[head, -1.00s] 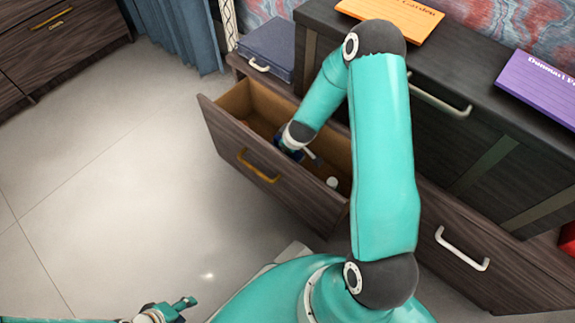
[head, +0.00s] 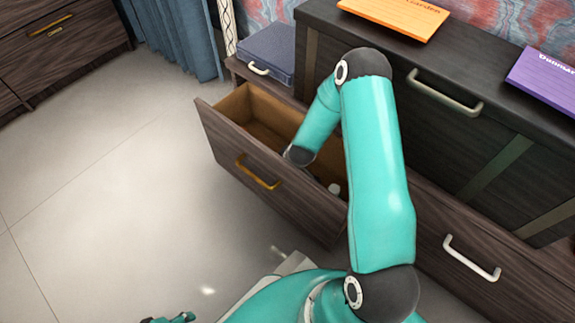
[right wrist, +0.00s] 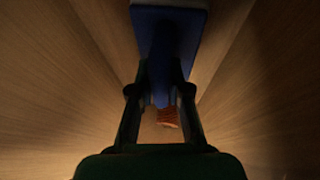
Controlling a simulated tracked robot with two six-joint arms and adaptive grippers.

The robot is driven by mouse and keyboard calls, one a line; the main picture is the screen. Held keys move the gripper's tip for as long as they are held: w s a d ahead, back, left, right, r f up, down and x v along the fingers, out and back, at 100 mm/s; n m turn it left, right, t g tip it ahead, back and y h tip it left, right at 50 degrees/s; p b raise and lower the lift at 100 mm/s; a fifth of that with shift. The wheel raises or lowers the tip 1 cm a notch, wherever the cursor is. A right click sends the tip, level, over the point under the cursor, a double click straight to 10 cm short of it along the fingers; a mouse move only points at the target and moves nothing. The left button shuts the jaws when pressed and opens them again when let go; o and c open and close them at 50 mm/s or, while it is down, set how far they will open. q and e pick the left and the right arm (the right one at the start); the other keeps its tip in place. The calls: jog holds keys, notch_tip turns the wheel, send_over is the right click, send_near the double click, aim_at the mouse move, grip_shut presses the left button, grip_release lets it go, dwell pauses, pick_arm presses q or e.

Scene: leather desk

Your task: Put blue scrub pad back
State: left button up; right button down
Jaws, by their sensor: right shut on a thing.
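The blue scrub pad (right wrist: 168,28) shows at the top of the right wrist view, upright between the fingers of my right gripper (right wrist: 160,85), which is shut on it. Wooden walls of the open drawer (head: 238,104) surround the pad and gripper. In the head view my right arm reaches down into this drawer, and its gripper and the pad are hidden behind the drawer front and my wrist. Part of my left gripper (head: 178,318) shows at the bottom edge; its jaws are too cut off to judge.
A small white object (head: 334,188) sits in the drawer, right of my wrist. A reddish-brown thing (right wrist: 168,117) shows below the pad in the right wrist view. The dark cabinet (head: 440,130) stands behind. The floor at left is clear.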

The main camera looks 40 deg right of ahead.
jog(key=shift+f, duration=0.35)
jog(key=c, duration=1.1)
grip_release()
jog(key=shift+r, duration=0.1)
jog(key=shift+b, duration=0.45)
jog(key=shift+p+v, duration=2.4)
jog(key=shift+v, duration=1.5)
jog(key=shift+w, duration=0.15)
